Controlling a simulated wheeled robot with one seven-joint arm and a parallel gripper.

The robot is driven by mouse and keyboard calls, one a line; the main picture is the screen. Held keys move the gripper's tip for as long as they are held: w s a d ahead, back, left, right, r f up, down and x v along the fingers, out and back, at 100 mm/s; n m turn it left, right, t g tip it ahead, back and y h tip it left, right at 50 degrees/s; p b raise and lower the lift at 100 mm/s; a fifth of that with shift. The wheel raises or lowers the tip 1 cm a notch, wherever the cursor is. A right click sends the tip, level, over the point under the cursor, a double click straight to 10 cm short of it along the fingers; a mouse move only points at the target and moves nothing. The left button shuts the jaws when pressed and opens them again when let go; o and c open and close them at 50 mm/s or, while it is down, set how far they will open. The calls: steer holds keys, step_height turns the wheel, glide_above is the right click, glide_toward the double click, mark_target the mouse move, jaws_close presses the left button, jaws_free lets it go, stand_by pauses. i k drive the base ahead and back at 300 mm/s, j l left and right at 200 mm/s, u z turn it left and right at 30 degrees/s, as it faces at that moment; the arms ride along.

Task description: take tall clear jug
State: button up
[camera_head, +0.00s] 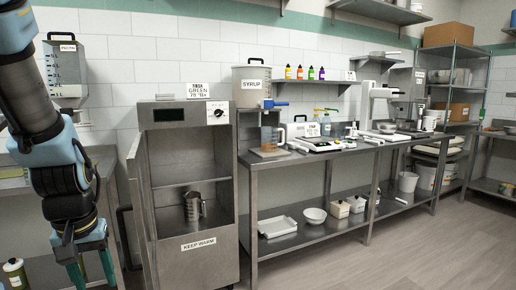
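A clear jug (269,138) with a handle on its right side stands on a small board under the tap of the container marked SYRUP (251,86), at the left end of the steel counter. It is small in view and I cannot tell if it holds anything. My gripper (92,268) hangs at the lower left, fingers pointing down. Its green fingers are apart with nothing visible between them.
The KEEP WARM cabinet (185,245) stands open with a metal jug (194,207) inside; its door is swung out to the left. A scale (318,145) and a clear bottle (326,125) are right of the jug. The floor (400,250) in front is clear.

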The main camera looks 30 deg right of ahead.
mark_target(269, 144)
steer(key=z, duration=0.8)
steer(key=i+l+z, duration=0.15)
steer(key=z, duration=0.35)
steer(key=i+l+z, duration=0.2)
steer(key=z, duration=0.3)
steer(key=i+z, duration=0.2)
steer(key=z, duration=0.3)
steer(key=i, duration=2.15)
steer(key=i+u, duration=0.1)
steer(key=i, duration=0.5)
steer(key=i+l+u, duration=0.1)
steer(key=i, duration=0.45)
steer(key=i+l+u, duration=0.1)
steer(key=i+l, duration=0.15)
steer(key=i, duration=0.35)
steer(key=u, duration=2.1)
steer(key=i+l, duration=0.05)
steer(key=l, duration=0.05)
